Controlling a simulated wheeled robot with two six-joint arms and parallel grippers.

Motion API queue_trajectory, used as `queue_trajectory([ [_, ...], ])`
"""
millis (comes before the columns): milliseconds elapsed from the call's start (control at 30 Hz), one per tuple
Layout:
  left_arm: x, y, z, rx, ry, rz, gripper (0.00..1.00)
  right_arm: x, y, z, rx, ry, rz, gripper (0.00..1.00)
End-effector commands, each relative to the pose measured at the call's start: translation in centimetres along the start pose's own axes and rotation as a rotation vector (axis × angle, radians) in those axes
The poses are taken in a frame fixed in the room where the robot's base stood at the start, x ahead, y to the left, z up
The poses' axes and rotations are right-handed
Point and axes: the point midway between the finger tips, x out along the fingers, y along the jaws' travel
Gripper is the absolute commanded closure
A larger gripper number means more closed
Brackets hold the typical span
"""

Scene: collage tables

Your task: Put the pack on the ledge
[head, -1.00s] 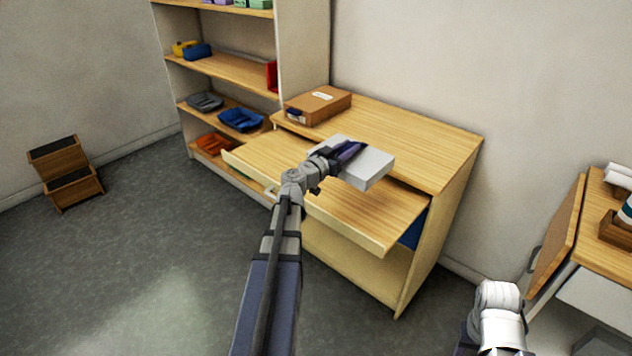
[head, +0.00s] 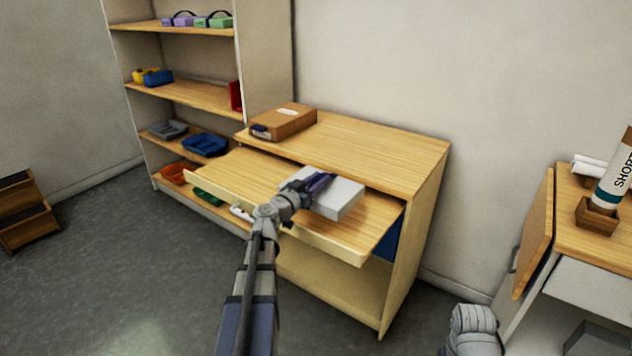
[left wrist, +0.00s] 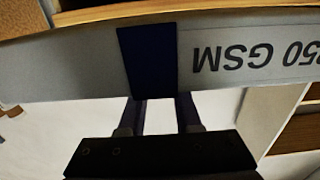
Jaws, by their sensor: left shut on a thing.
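The pack (head: 340,199) is a flat, pale grey block. In the left wrist view the pack (left wrist: 215,70) shows dark lettering, "GSM", upside down, and a dark blue patch. My left gripper (head: 318,184) is shut on the pack's near left side; its two fingers also show in the left wrist view (left wrist: 162,112). The ledge (head: 240,172) seems to be the wooden board pulled out from below the desk top. The pack is over the right part of this board; I cannot tell whether it touches. My right gripper is out of view; only part of that arm shows at bottom right.
A brown box (head: 284,122) lies on the desk top (head: 380,145), otherwise bare. A shelf unit (head: 265,60) with coloured trays stands left. A side cabinet with an open door (head: 535,235) stands right. The board's left part is clear.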

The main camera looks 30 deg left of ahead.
Motion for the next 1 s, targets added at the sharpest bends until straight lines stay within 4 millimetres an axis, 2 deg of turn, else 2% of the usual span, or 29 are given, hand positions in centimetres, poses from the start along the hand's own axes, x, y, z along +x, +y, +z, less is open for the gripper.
queue_trajectory([
  [33,0.0,0.0,1.3,-0.002,0.002,0.0,1.0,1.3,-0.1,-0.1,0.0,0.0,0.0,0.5],
  [100,0.0,0.0,1.8,-0.002,0.002,0.0,1.0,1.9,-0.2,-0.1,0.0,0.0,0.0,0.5],
  [433,0.0,0.0,2.3,-0.002,0.002,0.0,1.0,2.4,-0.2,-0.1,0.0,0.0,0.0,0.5],
  [767,0.0,0.0,5.6,-0.002,0.002,0.0,1.0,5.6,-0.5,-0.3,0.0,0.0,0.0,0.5],
  [1000,0.0,0.0,5.6,-0.002,0.002,0.0,1.0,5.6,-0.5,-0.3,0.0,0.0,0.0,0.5],
])
